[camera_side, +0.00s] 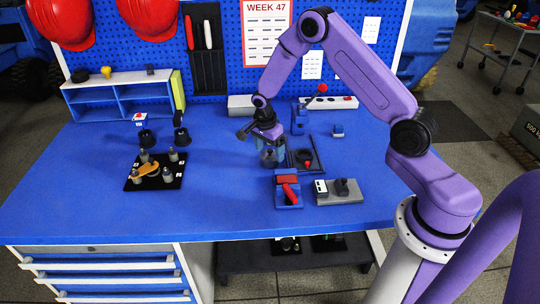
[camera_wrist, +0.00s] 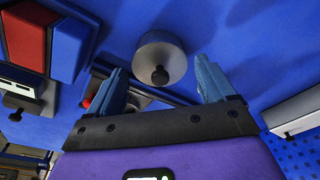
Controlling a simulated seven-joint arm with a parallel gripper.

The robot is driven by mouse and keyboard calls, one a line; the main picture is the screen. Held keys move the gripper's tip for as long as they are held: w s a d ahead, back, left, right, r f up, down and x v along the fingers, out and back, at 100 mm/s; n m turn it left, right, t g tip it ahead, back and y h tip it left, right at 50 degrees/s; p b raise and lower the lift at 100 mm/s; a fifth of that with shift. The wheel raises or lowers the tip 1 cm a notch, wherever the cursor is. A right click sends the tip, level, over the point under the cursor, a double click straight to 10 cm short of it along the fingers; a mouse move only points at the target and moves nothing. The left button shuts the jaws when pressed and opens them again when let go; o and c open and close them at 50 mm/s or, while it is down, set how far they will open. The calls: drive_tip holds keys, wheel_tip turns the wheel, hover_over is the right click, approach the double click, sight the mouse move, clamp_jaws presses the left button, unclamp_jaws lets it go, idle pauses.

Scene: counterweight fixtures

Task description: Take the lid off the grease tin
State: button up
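The grease tin (camera_wrist: 155,48) is a round, light grey metal tin with a dark knob (camera_wrist: 160,75) on its lid. In the wrist view it shows just beyond my two blue fingers. My gripper (camera_wrist: 163,72) is open, with the fingertips spread to either side of the tin's near edge; I see no contact. In the side view my gripper (camera_side: 270,153) points down over the blue table, and the tin (camera_side: 268,158) is partly hidden behind the fingers. The lid appears to be on the tin.
A black frame with a red knob (camera_side: 304,155) stands right beside the tin. A red-and-blue fixture (camera_side: 287,190) and a grey block (camera_side: 339,191) sit in front. A black board with pegs (camera_side: 155,171) lies left. The table front left is clear.

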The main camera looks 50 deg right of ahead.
drive_tip(key=c, duration=0.7)
drive_tip(key=shift+r, duration=0.15)
